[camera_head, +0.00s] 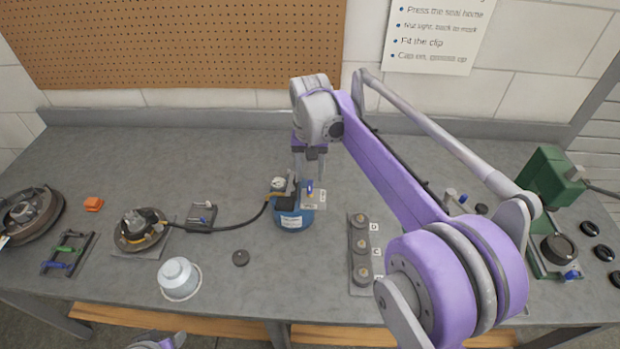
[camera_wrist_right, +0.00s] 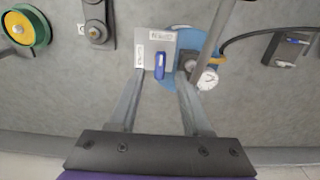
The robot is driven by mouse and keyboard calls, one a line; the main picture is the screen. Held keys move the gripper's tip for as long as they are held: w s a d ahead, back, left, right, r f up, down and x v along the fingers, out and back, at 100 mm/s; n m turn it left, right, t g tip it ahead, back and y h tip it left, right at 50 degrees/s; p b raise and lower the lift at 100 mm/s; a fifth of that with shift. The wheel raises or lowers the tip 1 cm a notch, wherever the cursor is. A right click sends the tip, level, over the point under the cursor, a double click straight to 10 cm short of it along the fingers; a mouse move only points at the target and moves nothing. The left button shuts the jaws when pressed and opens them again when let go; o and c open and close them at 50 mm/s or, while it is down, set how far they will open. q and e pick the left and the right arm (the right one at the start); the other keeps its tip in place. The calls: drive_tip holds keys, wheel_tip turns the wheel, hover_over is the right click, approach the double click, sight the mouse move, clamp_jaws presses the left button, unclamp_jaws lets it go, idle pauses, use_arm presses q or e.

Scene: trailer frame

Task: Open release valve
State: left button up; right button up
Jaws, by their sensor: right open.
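A round blue tank (camera_head: 293,219) with a label stands on the workbench at the middle of the head view. A small grey plate (camera_head: 315,203) with a blue lever (camera_head: 309,188) is on its top right; I take the lever as the release valve. In the right wrist view the blue lever (camera_wrist_right: 160,66) stands on the plate (camera_wrist_right: 155,40), near a white dial gauge (camera_wrist_right: 207,79). My right gripper (camera_head: 310,174) is open and points down above the tank. In the wrist view its fingertips (camera_wrist_right: 162,76) are on either side of the lever, with nothing visibly held. My left gripper does not show.
A black hose (camera_head: 238,224) runs left from the tank to a hub fixture (camera_head: 143,231). A strip with several round knobs (camera_head: 361,245) lies right of the tank. A green press (camera_head: 549,180) stands right.

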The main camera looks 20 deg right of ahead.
sight(310, 185)
wheel_tip(310, 185, up, 8)
drive_tip(key=shift+f, duration=0.15)
idle(0.5)
drive_tip(key=s+a+f+n+t, duration=0.2)
drive_tip(key=s+f, duration=0.5)
drive_tip(key=s, duration=0.4)
drive_tip(key=s+a+f+n+t, duration=0.2)
drive_tip(key=s+f, duration=0.6)
drive_tip(key=s, duration=0.4)
drive_tip(key=shift+a+f+n+t, duration=0.25)
drive_tip(key=shift+n+t, duration=0.35)
drive_tip(key=shift+t, duration=0.3)
drive_tip(key=shift+s, duration=0.1)
